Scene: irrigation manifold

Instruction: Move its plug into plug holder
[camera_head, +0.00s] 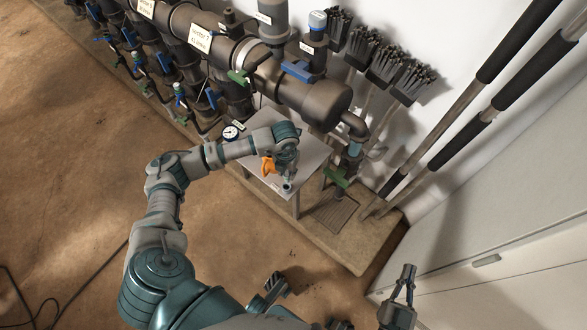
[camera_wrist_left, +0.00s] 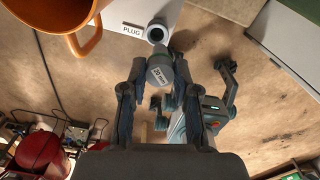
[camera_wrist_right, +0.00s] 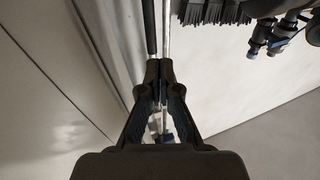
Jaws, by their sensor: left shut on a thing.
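In the left wrist view my left gripper (camera_wrist_left: 160,88) is shut on a grey plug (camera_wrist_left: 160,73) marked 20 mm. The plug's far end is close to the round open mouth of the plug holder (camera_wrist_left: 156,33), beside a PLUG label (camera_wrist_left: 132,29) on the table. I cannot tell whether plug and holder touch. In the head view my left gripper (camera_head: 286,172) is over the small table's front corner, with the holder (camera_head: 288,187) just below it. My right gripper (camera_head: 407,282) is shut and empty, away from the table; it also shows in the right wrist view (camera_wrist_right: 160,72).
An orange mug (camera_head: 268,166) stands on the small table (camera_head: 265,125), close beside my left gripper. A round gauge (camera_head: 230,132) lies at the table's left edge. The pipe manifold (camera_head: 300,95) runs behind. Brushes (camera_head: 405,75) and long poles (camera_head: 470,105) line the wall.

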